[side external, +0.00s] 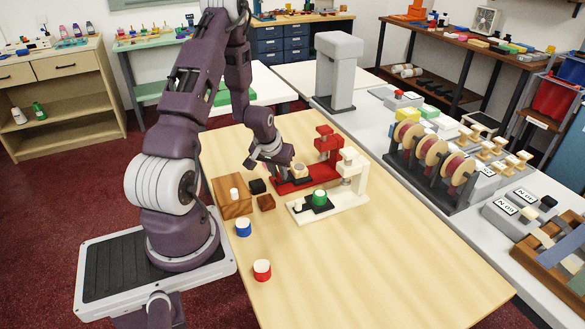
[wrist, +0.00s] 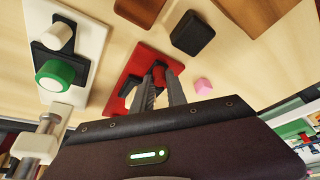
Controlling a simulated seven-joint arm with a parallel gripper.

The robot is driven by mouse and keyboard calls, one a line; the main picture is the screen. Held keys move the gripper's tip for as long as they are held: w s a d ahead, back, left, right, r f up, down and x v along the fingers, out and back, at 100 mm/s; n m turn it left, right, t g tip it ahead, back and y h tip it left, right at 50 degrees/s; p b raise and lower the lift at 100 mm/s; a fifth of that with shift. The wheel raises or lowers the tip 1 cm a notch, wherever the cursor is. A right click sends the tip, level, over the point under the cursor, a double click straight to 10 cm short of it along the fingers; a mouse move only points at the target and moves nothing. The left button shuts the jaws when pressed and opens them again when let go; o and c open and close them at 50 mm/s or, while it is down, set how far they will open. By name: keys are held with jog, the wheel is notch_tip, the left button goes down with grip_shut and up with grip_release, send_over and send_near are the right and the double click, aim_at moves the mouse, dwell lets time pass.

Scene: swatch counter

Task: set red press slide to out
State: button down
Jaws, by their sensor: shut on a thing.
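The red press (side external: 327,147) stands on the wooden table behind the white press, with a tan round piece (side external: 300,171) on its base. The red press base (wrist: 140,57) also shows in the wrist view. My gripper (side external: 274,170) is low at the near left end of the red press. In the wrist view my gripper (wrist: 161,72) has its fingers closed around a small dark red part at the slide's end, likely its knob. The fingers hide most of that part and of the slide, so how far the slide is out cannot be told.
The white press (side external: 349,168) stands close in front, with a green-sided round piece (side external: 319,197) on its slide. A black block (side external: 257,186), a brown block (side external: 266,202) and a wooden block (side external: 232,207) lie left. A pink cube (wrist: 203,86) is near my fingers. The table's front right is clear.

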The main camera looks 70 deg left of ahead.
jog(key=shift+s, duration=0.35)
jog(key=c, duration=1.3)
grip_release()
jog(key=shift+r, duration=0.1)
jog(key=v, duration=0.7)
